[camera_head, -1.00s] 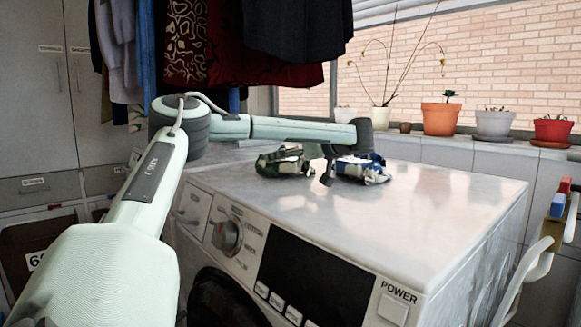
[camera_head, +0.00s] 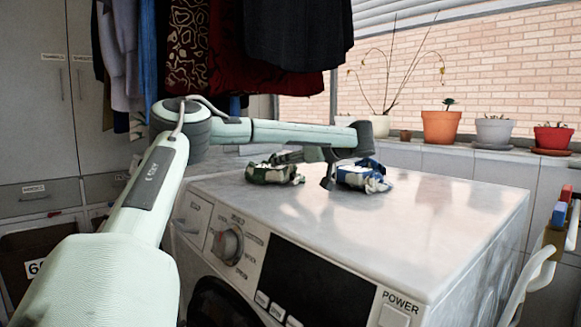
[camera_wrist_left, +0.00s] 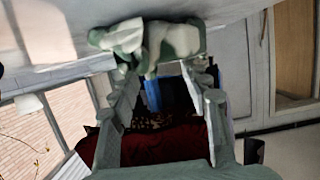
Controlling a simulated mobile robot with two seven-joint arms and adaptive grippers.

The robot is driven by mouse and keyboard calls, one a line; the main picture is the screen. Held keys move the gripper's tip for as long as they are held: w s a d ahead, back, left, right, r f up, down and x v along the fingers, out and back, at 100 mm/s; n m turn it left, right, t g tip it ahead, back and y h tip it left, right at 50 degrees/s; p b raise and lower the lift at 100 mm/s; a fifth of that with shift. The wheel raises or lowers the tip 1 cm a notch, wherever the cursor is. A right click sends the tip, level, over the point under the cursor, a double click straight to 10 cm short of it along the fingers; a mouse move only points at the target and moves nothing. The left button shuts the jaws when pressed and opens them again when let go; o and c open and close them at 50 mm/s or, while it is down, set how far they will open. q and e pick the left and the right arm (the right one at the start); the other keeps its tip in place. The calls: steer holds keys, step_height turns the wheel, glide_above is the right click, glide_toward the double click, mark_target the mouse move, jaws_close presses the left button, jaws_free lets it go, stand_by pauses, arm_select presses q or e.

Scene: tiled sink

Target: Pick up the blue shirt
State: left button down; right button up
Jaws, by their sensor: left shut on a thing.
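The blue shirt (camera_head: 362,175) is a crumpled blue, white and dark bundle on the washing machine top, just right of my left gripper. A green and white shirt (camera_head: 272,173) lies crumpled to its left. My left gripper (camera_head: 292,157) reaches left, low over the machine top, with its fingers at the green and white shirt. In the left wrist view, a pale green and white crumpled cloth (camera_wrist_left: 155,40) sits at the fingertips, and the fingers (camera_wrist_left: 160,62) are shut on it. The blue shirt does not show clearly there. My right gripper is not in view.
The washing machine (camera_head: 430,225) has a clear top to the right and front. Clothes (camera_head: 230,45) hang above my left arm. Potted plants (camera_head: 440,127) stand on the ledge behind. A pale rack (camera_head: 540,265) stands at the right.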

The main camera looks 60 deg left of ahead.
arm_select(q)
step_height(320, 180, up, 9)
steer(key=c, duration=2.3)
jaws_free()
steer(key=shift+w, duration=0.1)
steer(key=o, duration=1.8)
steer(key=shift+o, duration=0.2)
